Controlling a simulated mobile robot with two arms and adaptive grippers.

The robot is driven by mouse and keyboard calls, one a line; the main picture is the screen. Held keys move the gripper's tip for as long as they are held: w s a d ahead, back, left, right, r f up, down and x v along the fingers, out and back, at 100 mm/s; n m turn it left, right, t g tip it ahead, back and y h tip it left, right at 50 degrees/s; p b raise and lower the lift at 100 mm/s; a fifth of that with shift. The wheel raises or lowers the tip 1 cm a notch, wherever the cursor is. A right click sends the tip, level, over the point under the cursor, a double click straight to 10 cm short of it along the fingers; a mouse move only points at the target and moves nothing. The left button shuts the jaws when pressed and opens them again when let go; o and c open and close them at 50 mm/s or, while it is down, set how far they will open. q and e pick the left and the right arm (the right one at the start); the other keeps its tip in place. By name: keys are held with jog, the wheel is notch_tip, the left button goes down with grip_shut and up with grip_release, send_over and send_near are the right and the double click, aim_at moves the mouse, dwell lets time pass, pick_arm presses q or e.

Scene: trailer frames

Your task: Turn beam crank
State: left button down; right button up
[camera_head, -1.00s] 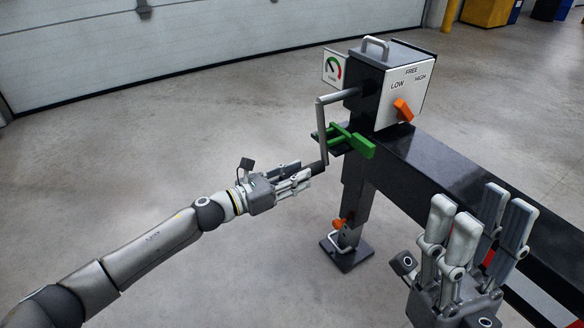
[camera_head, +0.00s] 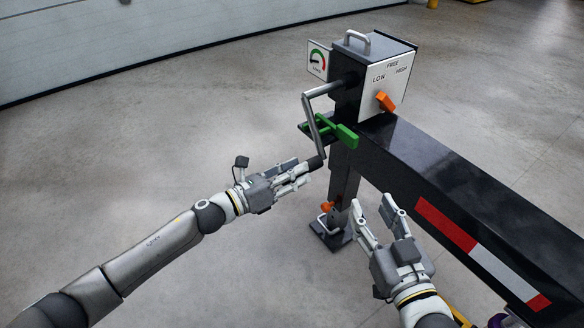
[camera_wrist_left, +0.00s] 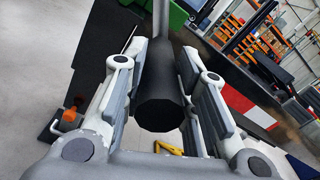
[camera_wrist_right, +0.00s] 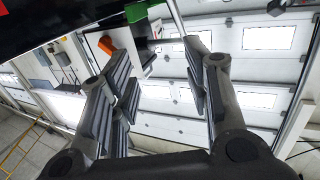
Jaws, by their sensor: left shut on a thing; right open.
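The crank (camera_head: 311,122) sticks out of the black gearbox on the beam post and hangs down, slightly tilted, to a black grip (camera_head: 315,162). My left gripper (camera_head: 303,171) is shut on this grip, which lies between its fingers in the left wrist view (camera_wrist_left: 160,95). My right gripper (camera_head: 374,208) is open and empty, in front of the black beam (camera_head: 430,172) and apart from it. An orange selector lever (camera_head: 385,101) sits on the white plate marked LOW, FREE and HIGH. A round gauge (camera_head: 318,60) is mounted behind the crank.
A green lever (camera_head: 347,137) sits below the gearbox, close to the crank. The post stands on a foot plate (camera_head: 332,236) with an orange knob (camera_head: 327,207). The beam runs to the lower right. The floor left of the post is clear.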

pick_arm(q)
jog(key=shift+s+d+r, duration=0.2)
jog(key=shift+s, duration=0.05)
pick_arm(e)
jog(key=shift+s+d+f+g, duration=0.15)
jog(key=shift+f+g, duration=0.3)
jog(key=shift+f, duration=0.25)
jog(key=shift+s+d+f+g, duration=0.1)
jog(key=shift+f+g, duration=0.35)
jog(key=shift+f, duration=0.25)
pick_arm(q)
jog(key=c, duration=1.1)
grip_release()
jog(key=shift+c, duration=0.2)
jog(key=shift+a, duration=0.1)
pick_arm(e)
jog(key=shift+r, duration=0.1)
pick_arm(q)
jog(key=v, duration=1.2)
